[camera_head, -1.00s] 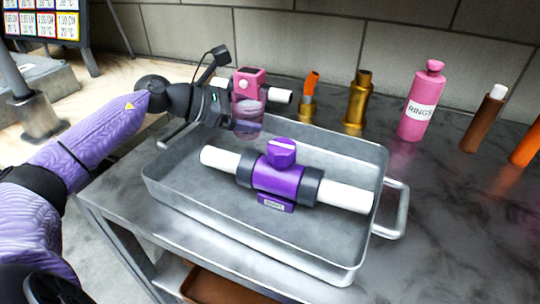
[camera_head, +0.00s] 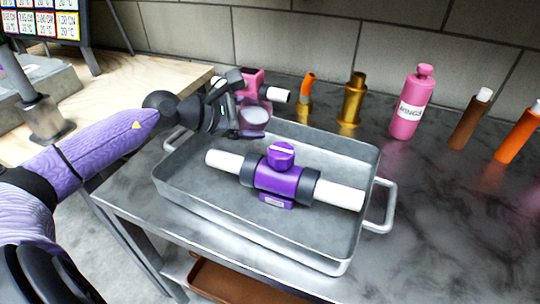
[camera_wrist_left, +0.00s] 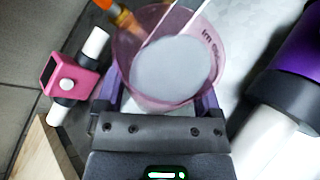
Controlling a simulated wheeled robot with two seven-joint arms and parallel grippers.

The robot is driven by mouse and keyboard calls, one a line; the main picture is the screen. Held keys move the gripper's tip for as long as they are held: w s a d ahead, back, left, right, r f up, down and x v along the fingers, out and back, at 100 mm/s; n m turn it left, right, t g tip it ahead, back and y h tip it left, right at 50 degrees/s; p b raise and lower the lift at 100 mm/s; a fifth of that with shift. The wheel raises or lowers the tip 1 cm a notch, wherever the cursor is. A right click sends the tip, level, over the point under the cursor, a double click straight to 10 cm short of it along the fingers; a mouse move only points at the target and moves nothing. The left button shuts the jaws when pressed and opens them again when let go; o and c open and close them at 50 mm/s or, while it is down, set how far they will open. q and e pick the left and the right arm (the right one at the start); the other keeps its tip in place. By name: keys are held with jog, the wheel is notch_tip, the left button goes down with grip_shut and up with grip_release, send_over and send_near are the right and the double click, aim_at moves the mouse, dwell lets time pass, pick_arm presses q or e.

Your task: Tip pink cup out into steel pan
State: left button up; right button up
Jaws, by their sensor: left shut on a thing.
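The pink cup (camera_head: 255,118) is translucent, with a pale grey mass inside. It also shows in the left wrist view (camera_wrist_left: 123,62), where I look at its round outline and printed marks on its wall. My left gripper (camera_head: 238,122) is shut on the cup, with a finger on each side in the left wrist view (camera_wrist_left: 163,95). The cup is over the far left corner of the steel pan (camera_head: 200,205) and looks tilted in the head view. No stream leaving the cup can be made out. My right gripper is out of view.
In the pan lies a purple valve (camera_head: 278,178) with white pipe ends. Behind it stand a pink valve (camera_head: 250,80), an orange-topped brass fitting (camera_head: 305,100), a brass piece (camera_head: 352,102), a pink bottle (camera_head: 410,110), and brown (camera_head: 468,122) and orange (camera_head: 518,135) tubes.

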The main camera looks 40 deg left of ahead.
pick_arm(q)
jog(key=shift+r, duration=0.15)
jog(key=shift+s+d+r+m+p, duration=0.2)
jog(key=shift+d+r+m+p, duration=0.1)
jog(key=shift+p, duration=0.5)
jog(key=shift+y, duration=0.3)
jog(key=shift+m+t, duration=0.3)
jog(key=shift+m, duration=0.1)
jog(key=shift+d+p, duration=0.15)
jog(key=shift+p, duration=0.35)
jog(key=shift+f+m+y, duration=0.1)
jog(key=shift+m+y, duration=0.2)
jog(key=shift+m, duration=0.1)
jog(key=shift+f+m+t, duration=0.2)
jog(key=shift+m+t, duration=0.1)
jog(key=shift+t, duration=0.1)
jog(key=shift+r+m+y+p, duration=0.15)
jog(key=shift+m+y+p, duration=0.15)
jog(key=shift+y+p, duration=0.1)
